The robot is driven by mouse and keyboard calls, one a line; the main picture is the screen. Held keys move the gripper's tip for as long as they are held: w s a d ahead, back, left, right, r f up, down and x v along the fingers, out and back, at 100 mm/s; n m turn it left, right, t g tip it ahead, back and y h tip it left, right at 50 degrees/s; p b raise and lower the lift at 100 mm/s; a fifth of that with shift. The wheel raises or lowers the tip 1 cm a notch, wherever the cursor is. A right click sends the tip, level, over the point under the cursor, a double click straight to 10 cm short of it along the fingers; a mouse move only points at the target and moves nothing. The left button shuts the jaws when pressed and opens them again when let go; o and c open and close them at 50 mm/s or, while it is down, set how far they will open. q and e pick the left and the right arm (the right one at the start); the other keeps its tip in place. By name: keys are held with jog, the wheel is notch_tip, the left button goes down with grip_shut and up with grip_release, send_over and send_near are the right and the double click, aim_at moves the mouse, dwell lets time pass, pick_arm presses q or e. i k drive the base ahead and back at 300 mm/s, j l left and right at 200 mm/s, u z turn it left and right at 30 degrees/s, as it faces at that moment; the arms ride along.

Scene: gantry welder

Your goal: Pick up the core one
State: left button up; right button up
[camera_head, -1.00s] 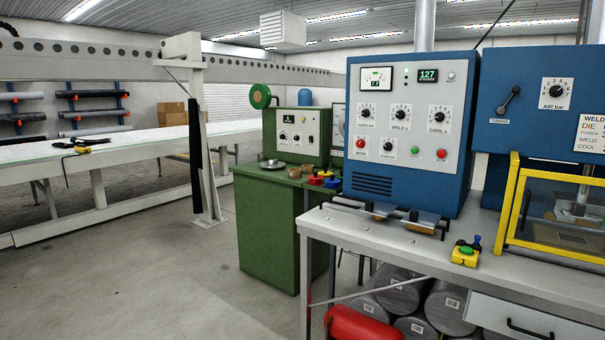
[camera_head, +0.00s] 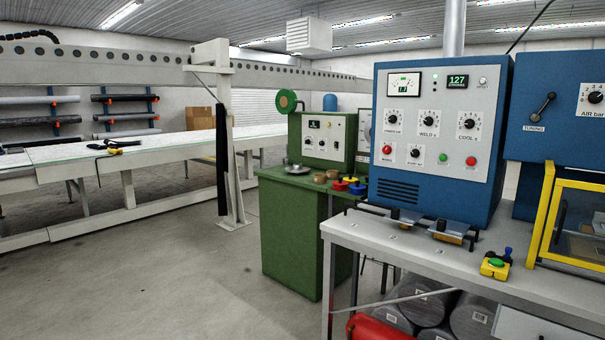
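Two small brown rounds, which look like tape rolls or cores, a nearer one (camera_head: 320,178) and a farther one (camera_head: 333,173), stand on top of the green cabinet (camera_head: 292,235). They are too small to tell for sure, and no label marks one as the core. Beside them are a red piece (camera_head: 340,186), a blue piece (camera_head: 358,189) and a metal dish (camera_head: 297,169). Neither of my grippers shows in the head view.
Wrapped rolls (camera_head: 430,307) and a red cylinder (camera_head: 376,329) lie below. A long gantry table (camera_head: 130,156) runs along the left. Floor at left front is clear.

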aim_at(319, 179)
jog(key=i+u, duration=0.35)
jog(key=i, duration=0.45)
jog(key=i+l+u, duration=0.15)
jog(key=i+u, duration=0.15)
jog(key=i, duration=0.55)
jog(key=i+j+u, duration=0.1)
jog(key=i+u, duration=0.3)
jog(key=i, duration=0.25)
jog(key=i+l+u, duration=0.15)
jog(key=i+u, duration=0.2)
jog(key=i, duration=0.3)
jog(key=i+z, duration=0.4)
jog(key=i, duration=0.2)
jog(key=i+j+z, duration=0.35)
jog(key=i, duration=0.25)
jog(key=i+z, duration=0.2)
jog(key=z, duration=0.3)
jog(key=i+z, duration=0.2)
jog(key=z, duration=0.3)
jog(key=i+z, duration=0.15)
jog(key=z, duration=0.35)
